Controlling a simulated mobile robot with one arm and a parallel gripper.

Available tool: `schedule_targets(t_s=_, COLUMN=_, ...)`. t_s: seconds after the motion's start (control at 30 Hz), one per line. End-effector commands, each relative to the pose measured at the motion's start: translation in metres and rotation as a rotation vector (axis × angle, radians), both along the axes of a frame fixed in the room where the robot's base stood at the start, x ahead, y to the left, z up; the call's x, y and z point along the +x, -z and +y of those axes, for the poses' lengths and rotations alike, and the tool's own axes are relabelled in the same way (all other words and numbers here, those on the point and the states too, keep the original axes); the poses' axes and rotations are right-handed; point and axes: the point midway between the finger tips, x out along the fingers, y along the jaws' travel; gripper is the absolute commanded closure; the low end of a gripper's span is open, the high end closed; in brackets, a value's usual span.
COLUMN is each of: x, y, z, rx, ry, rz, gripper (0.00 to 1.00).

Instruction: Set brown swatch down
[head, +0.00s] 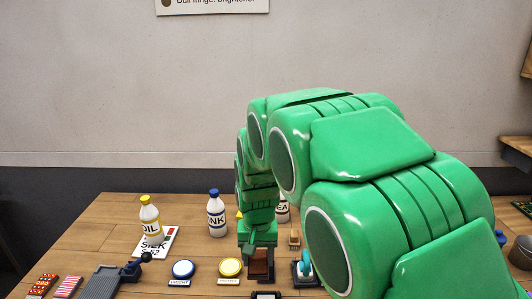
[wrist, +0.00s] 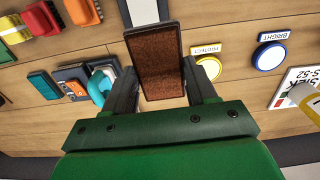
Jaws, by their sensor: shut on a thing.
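The brown swatch (wrist: 161,55) is a dark-framed rectangle with a rough reddish-brown face. In the wrist view it lies between the two fingers of my gripper (wrist: 160,84), which is shut on it. In the head view the swatch (head: 262,261) shows below my green gripper (head: 259,246), over the front middle of the wooden table (head: 100,221). I cannot tell whether it touches the tabletop. A pale strip (wrist: 143,12) shows partly behind the swatch in the wrist view.
An oil bottle (head: 150,224) and an ink bottle (head: 216,217) stand behind. My arm hides much of the right side.

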Motion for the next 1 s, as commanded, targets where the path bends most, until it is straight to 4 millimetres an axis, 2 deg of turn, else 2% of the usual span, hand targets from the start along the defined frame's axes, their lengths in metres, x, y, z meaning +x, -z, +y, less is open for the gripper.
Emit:
schedule_targets(t_s=0.03, x=0.014, y=0.002, z=-0.007, rx=0.000, ry=0.003, rz=0.001, gripper=0.74)
schedule_targets(t_s=0.2, x=0.054, y=0.003, z=-0.028, rx=0.001, ry=0.004, rz=-0.002, gripper=0.74)
schedule_targets(t_s=0.37, x=0.090, y=0.004, z=-0.054, rx=0.000, ry=0.005, rz=-0.002, gripper=0.74)
schedule_targets(t_s=0.6, x=0.140, y=0.011, z=-0.100, rx=0.000, ry=0.011, rz=-0.003, gripper=0.74)
schedule_targets(t_s=0.8, x=0.172, y=0.016, z=-0.139, rx=-0.003, ry=0.014, rz=-0.003, gripper=0.74)
schedule_targets(t_s=1.0, x=0.190, y=0.020, z=-0.164, rx=-0.004, ry=0.016, rz=-0.005, gripper=0.74)
